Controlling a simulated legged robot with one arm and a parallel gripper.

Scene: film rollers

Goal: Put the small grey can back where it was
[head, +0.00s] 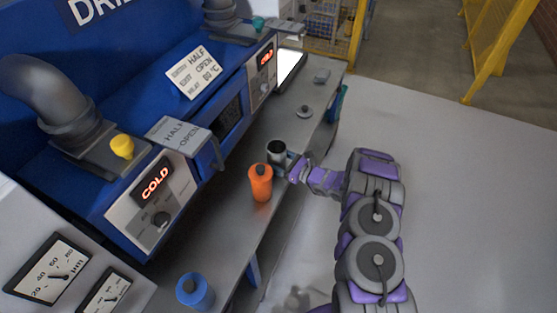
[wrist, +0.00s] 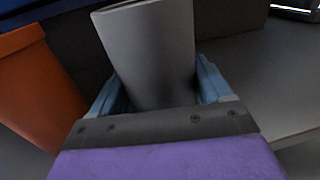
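The small grey can (head: 277,153) is at my gripper's end, beside the orange canister (head: 260,183) on the grey bench. Its dark round top shows in the head view. In the wrist view the can (wrist: 155,50) stands between the two light-blue fingers, one against each side, and looks slightly tilted. My gripper (head: 284,160) reaches in from the right and appears shut on the can. In the wrist view its fingers (wrist: 162,88) are partly hidden behind the can. I cannot tell whether the can's base touches the bench.
The orange canister also shows close at the left in the wrist view (wrist: 38,85). A blue canister (head: 195,290) stands on the near bench. A grey lidded item (head: 305,111) lies farther along. The blue drier (head: 120,215) with COLD displays rises behind. Open floor lies right.

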